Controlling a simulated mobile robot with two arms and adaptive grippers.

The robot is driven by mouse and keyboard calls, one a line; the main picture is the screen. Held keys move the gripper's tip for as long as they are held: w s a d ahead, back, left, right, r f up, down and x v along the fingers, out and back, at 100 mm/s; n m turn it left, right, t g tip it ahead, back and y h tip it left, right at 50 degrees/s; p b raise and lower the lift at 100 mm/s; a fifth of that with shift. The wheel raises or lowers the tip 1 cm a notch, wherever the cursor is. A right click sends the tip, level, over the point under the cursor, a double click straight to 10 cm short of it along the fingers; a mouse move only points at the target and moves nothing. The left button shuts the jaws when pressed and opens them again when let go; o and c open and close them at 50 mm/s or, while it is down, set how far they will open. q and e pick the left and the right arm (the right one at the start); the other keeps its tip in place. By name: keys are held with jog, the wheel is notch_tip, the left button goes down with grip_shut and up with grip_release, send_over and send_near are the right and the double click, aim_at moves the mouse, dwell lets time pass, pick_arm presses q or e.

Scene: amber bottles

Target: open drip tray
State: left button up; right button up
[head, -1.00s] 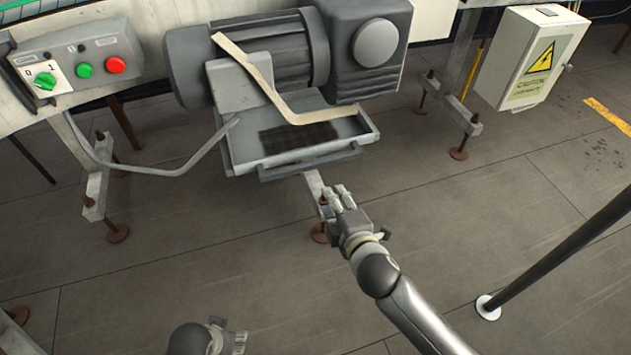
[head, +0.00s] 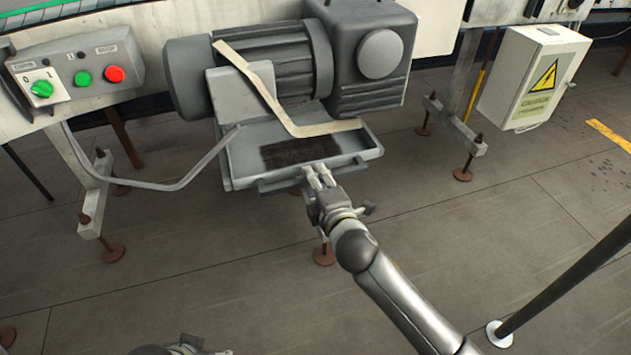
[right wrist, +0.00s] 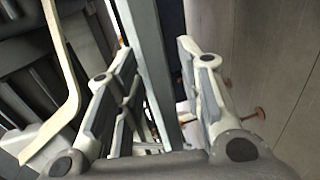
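The drip tray (head: 243,158) is a shallow grey metal tray under the motor, with a dark patch inside and a bar along its front edge. My right gripper (head: 318,175) is at the right part of that front edge in the head view. In the right wrist view, my right gripper (right wrist: 157,58) has its fingers apart, with the long grey bar (right wrist: 148,70) between them. A gap shows on the right finger's side; contact on the left side is unclear. My left gripper (head: 185,347) is cut off at the bottom edge; its fingers are not clear.
The grey motor (head: 260,65) stands above the tray, with a bent beige strip (head: 265,88) reaching down over it. A control box (head: 75,75) is at the left, a white electrical box (head: 530,78) at the right. The floor in front is open, apart from a dark pole (head: 570,275).

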jog(key=shift+w+a+f, duration=0.1)
jog(key=shift+w, duration=0.3)
grip_shut()
